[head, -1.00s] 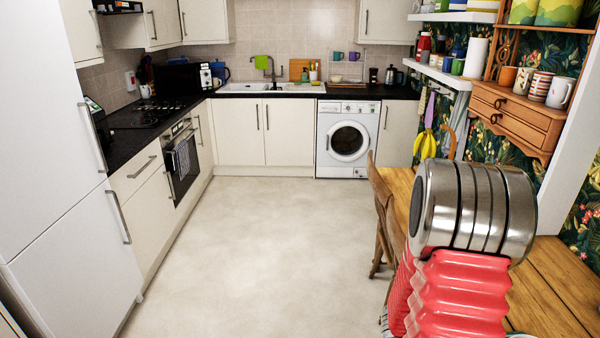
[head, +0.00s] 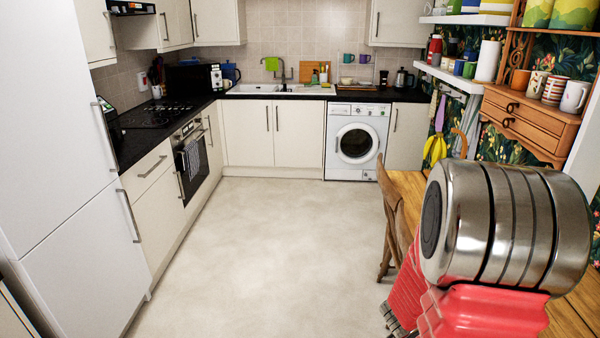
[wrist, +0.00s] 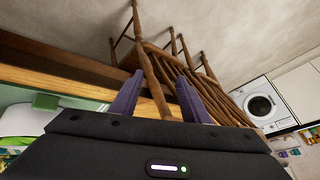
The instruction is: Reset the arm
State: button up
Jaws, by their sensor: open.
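My gripper (wrist: 158,92) shows in the wrist view as two purple fingers spread apart, with nothing held between them. A wooden chair (wrist: 205,92) lies beyond the fingers, and one of its posts passes through the gap in the picture. I cannot tell how far the fingertips are from it. In the head view my red and steel arm fills the lower right, in front of the wooden table. My fingers cannot be made out there.
The wooden chair (head: 395,215) stands at the left edge of the table (head: 412,188), close to my arm. Wall shelves with mugs (head: 553,90) are at the right. The pale floor (head: 250,245) is clear to the washing machine (head: 356,110) and cupboards.

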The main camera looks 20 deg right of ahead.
jog(key=w+a+r+n+y, duration=0.1)
jog(key=a+r+n+y, duration=0.15)
jog(key=a, duration=0.35)
jog(key=w+a+r+n+t+y, duration=0.1)
jog(key=a+r+n, duration=0.15)
jog(key=a, duration=0.25)
jog(key=w+a+r+n+y, duration=0.1)
jog(key=a+r+n+y, duration=0.1)
jog(key=a+r, duration=0.3)
jog(key=s+a+r+n, duration=0.5)
jog(key=a+r, duration=0.2)
jog(key=r, duration=0.1)
jog(key=s+a+r+n+t, duration=0.1)
jog(key=s+a+r+n, duration=0.3)
jog(key=a+r, duration=0.3)
jog(key=shift+s+a+r+n, duration=0.2)
jog(key=shift+s+r+n, duration=0.2)
jog(key=shift+s+r, duration=0.4)
jog(key=shift+c, duration=0.7)
jog(key=shift+c, duration=0.6)
jog(key=shift+d, duration=0.1)
